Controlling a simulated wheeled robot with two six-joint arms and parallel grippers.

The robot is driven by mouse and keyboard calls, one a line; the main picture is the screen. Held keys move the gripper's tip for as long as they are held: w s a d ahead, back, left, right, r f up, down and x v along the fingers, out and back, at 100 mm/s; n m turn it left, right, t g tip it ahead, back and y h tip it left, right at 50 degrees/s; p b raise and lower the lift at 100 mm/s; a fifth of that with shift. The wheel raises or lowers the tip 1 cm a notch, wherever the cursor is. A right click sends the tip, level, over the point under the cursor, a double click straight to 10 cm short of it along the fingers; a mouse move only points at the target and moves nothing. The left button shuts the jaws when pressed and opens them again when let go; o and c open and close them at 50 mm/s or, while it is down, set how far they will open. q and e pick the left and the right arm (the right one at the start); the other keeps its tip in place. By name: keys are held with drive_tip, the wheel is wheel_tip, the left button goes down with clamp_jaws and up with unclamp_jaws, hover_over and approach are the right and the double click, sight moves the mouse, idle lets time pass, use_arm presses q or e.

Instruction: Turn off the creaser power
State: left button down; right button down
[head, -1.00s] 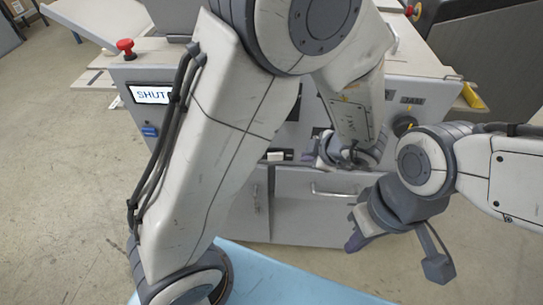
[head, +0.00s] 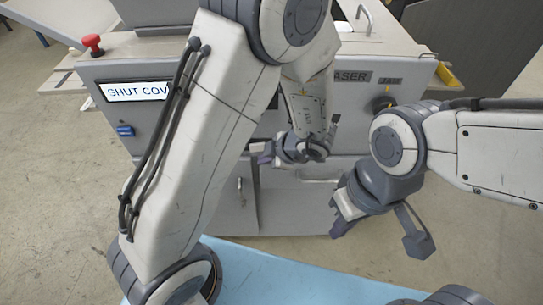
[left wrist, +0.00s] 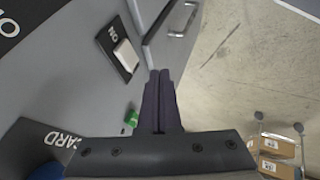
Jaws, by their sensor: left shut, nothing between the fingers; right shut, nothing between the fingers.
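The grey machine (head: 225,175) stands in front of me; a label ending in "ASER" (head: 352,76) shows on its front, partly hidden by my left arm. In the left wrist view a white rocker switch (left wrist: 125,56) sits on a black plate marked "ON". My left gripper (head: 262,150) is shut and empty in front of the panel. In the left wrist view its fingertips (left wrist: 165,75) are just right of the switch plate; contact cannot be told. The switch is hidden in the head view. My right gripper (head: 338,220) is shut and empty, low before the cabinet.
A display (head: 138,91) reads "SHUT COV", the rest hidden. A red mushroom button (head: 92,43) is at the upper left, a blue part (head: 125,131) below the display, a dark knob (head: 383,103) at the right. A green button (left wrist: 131,118) is near the left fingers.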

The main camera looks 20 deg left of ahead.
sight(258, 150)
use_arm(q)
drive_tip(key=shift+w+a+f, duration=0.4)
drive_tip(key=shift+w+a, duration=0.15)
drive_tip(key=shift+w, duration=0.2)
drive_tip(key=shift+w+a+f, duration=0.45)
drive_tip(key=shift+w+a, duration=0.1)
drive_tip(key=shift+w, duration=0.15)
drive_tip(key=shift+w+a+f, duration=0.4)
drive_tip(key=shift+w+a, duration=0.15)
drive_tip(key=shift+w, duration=0.2)
drive_tip(key=shift+p, duration=0.3)
